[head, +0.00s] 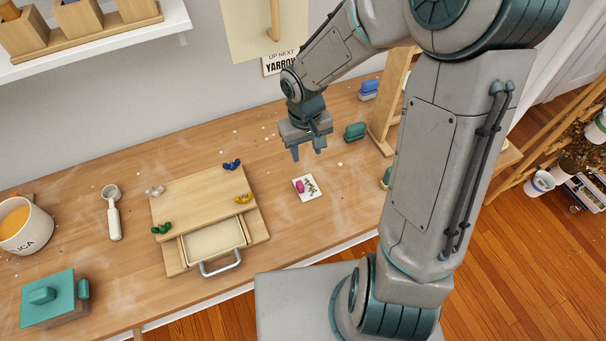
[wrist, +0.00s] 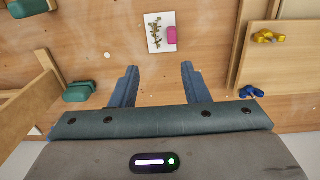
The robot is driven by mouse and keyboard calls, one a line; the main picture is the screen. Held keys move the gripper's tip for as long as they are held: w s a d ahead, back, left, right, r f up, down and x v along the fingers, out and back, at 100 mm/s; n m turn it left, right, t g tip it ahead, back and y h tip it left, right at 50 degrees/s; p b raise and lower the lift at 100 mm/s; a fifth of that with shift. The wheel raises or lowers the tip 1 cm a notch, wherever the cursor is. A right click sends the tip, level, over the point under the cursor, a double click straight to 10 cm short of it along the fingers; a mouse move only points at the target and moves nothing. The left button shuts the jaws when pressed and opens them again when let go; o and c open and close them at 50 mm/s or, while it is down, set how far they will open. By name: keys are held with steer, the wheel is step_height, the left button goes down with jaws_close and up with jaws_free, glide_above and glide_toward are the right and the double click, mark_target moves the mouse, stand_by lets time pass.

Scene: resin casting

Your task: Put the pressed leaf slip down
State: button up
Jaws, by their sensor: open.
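The pressed leaf slip (head: 308,188) is a small white card with a dark sprig and a pink block on it. It lies flat on the wooden bench, right of the wooden box with the drawer. It also shows in the wrist view (wrist: 154,33), beyond my fingertips. My gripper (head: 309,154) is open and empty above the bench, behind the slip in the head view. In the wrist view its two blue fingers (wrist: 158,72) are apart with only bench between them. The slip is apart from the fingers.
The wooden box (head: 196,196) has its drawer (head: 214,240) pulled out and coloured clips at its corners. A green block (head: 354,131) stands near a wooden frame (head: 388,105). A scoop (head: 113,213), a white pot (head: 25,240) and a teal-lidded box (head: 50,298) are at left. Bench around the slip is clear.

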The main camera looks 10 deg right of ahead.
steer(key=a+f, duration=0.1)
glide_above(299, 183)
steer(key=f, duration=0.5)
steer(key=f+b, duration=0.1)
steer(key=f, duration=0.2)
steer(key=shift+w+d+f, duration=0.15)
steer(key=shift+d+f, duration=0.1)
steer(key=shift+d, duration=0.1)
steer(key=f, duration=0.4)
steer(key=shift+a+f, duration=0.2)
steer(key=shift+a, duration=0.15)
steer(key=shift+f, duration=0.45)
jaws_close()
